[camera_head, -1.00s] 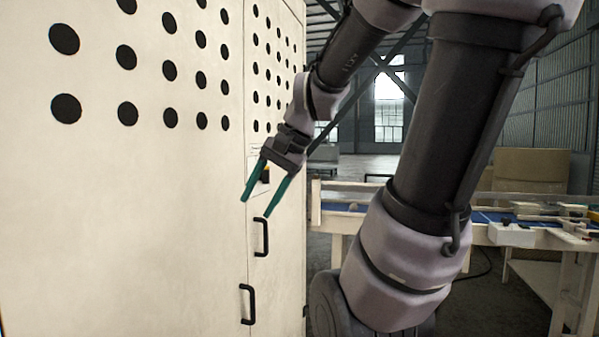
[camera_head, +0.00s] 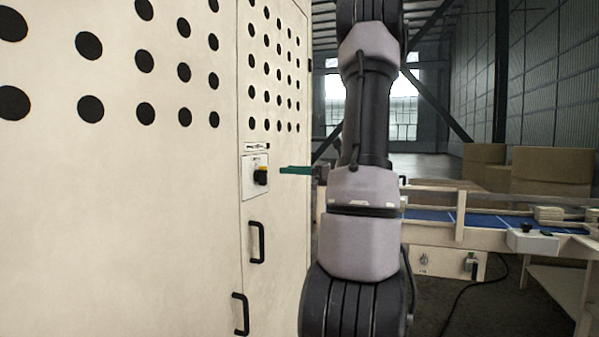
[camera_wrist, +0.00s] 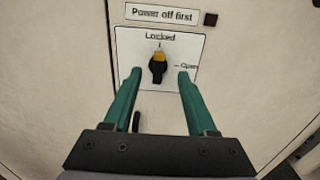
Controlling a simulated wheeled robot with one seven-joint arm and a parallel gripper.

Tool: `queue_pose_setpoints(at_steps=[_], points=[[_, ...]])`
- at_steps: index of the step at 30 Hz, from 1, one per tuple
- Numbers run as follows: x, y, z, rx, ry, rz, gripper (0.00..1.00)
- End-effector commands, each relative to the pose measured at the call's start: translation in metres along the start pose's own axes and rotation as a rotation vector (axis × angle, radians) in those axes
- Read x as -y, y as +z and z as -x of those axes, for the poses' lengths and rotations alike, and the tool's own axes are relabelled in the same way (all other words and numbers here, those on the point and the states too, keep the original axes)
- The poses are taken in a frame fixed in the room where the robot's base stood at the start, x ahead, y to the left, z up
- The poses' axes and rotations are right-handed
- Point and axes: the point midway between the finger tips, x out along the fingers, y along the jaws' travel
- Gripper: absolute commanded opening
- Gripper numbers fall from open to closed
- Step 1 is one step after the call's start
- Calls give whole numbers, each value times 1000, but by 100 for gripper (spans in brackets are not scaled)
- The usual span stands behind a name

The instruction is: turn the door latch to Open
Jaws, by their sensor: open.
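The door latch (camera_wrist: 158,66) is a black knob with a yellow-orange top on a white plate (camera_wrist: 186,45). Its yellow end points up at the word "Locked"; "Open" is printed to its right. In the head view the latch (camera_head: 261,176) sits on the cream cabinet's narrow panel. My gripper (camera_wrist: 160,74) is open, with one green finger on each side of the latch in the wrist view. My arm hides most of the gripper there.
Two black handles, upper (camera_head: 257,242) and lower (camera_head: 241,314), stick out below the latch. A conveyor table (camera_head: 480,238) with a blue belt stands at the right.

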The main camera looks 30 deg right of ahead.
Motion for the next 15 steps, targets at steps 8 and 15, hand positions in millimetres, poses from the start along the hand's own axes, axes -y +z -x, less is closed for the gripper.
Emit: queue_pose_setpoints(at_steps=[8,15], points=[[-2,0,-52,-1,6,1,57],[-1,0,-78,-2,4,3,57]])
